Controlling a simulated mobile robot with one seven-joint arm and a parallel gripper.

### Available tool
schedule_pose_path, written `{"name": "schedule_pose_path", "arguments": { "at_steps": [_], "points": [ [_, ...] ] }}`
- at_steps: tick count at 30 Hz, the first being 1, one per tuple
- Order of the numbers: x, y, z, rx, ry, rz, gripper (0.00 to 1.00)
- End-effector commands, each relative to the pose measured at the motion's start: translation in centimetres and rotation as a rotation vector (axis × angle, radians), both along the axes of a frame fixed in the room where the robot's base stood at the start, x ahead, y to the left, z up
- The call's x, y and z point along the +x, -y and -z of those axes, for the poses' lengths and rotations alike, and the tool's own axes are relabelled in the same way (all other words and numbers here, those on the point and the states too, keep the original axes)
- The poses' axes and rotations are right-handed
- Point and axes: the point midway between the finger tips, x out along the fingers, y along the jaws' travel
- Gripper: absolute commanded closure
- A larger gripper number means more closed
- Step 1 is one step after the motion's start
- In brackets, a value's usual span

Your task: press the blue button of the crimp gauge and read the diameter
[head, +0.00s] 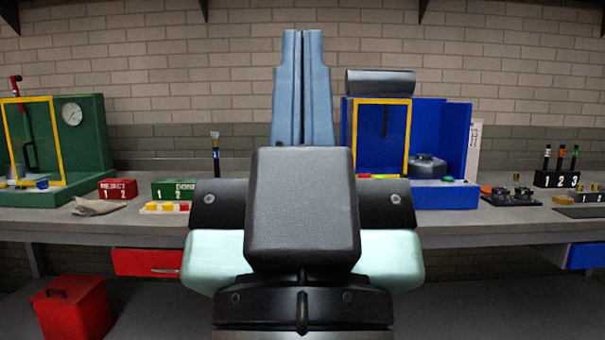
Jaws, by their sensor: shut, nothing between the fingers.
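My gripper (302,36) points up in the middle of the head view, its two blue-grey fingers shut together and empty. It shows against the brick wall, apart from the bench things. No thing is clearly the crimp gauge. A green machine (88,135) at the left has a round white dial (71,113) and a small blue round piece (42,184) on its base; I cannot tell if this is the blue button. A blue machine (440,125) at the right has a green button (447,180). No diameter reading is legible. My arm hides the middle of the bench.
The grey bench (140,222) runs across the view. On it are a red REJECT box (117,188), a green DONE box (174,189), small black fixtures (510,196) and a numbered black rack (557,179). A red bin (72,308) stands below at left.

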Motion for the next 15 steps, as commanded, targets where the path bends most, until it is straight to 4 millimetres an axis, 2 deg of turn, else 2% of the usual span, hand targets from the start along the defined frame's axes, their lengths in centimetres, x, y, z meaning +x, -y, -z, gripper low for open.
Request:
{"name": "schedule_pose_path", "arguments": {
  "at_steps": [1,15],
  "points": [
    [0.0,0.0,-3.7,0.0,0.0,0.0,1.0],
    [0.0,-0.1,-19.7,0.0,0.0,-0.001,1.0]
  ]
}}
